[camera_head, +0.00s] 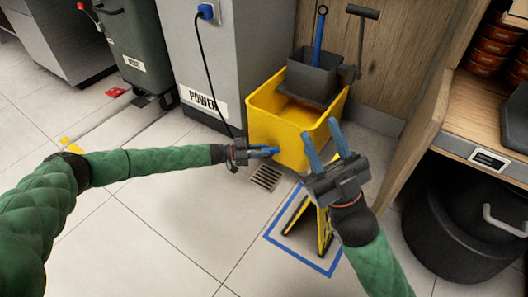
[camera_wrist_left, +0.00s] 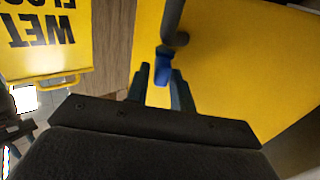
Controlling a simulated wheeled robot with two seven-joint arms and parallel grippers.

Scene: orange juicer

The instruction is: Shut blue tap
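The blue tap (camera_wrist_left: 163,77) shows in the left wrist view as a small blue piece on a dark curved pipe (camera_wrist_left: 173,25), against the yellow bucket (camera_wrist_left: 235,60). My left gripper (camera_wrist_left: 161,82) has its two fingers apart, with the blue piece between or just beyond the tips; firm contact is not clear. In the head view my left gripper (camera_head: 264,152) points right at the front of the yellow bucket (camera_head: 290,125), and the tap is hard to tell from its blue fingers. My right gripper (camera_head: 325,147) is open and empty, in front of the bucket's right side.
A yellow wet-floor sign (camera_head: 325,232) stands below my right gripper, inside blue floor tape (camera_head: 285,247). A floor drain (camera_head: 266,177) lies below the left gripper. A grey power cabinet (camera_head: 205,75) stands left of the bucket, and a wooden counter (camera_head: 475,120) is at right.

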